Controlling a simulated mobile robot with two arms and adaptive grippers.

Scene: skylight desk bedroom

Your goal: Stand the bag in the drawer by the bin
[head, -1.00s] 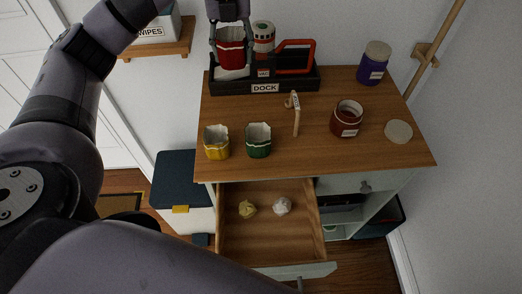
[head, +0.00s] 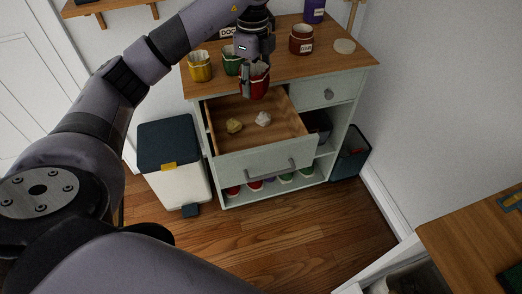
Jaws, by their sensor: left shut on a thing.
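My left gripper (head: 257,68) reaches down over the dresser and is shut on a red bag (head: 255,85). The bag is upright over the back part of the open drawer (head: 221,113), and I cannot tell how far its base is above the drawer floor. In the drawer lie a yellow crumpled ball (head: 234,126) and a white crumpled ball (head: 263,118). A white pedal bin (head: 180,186) with a dark lid stands to the left of the drawer. My right gripper is out of view.
A dark open bin (head: 350,155) stands at the right. The drawer's front half has free room.

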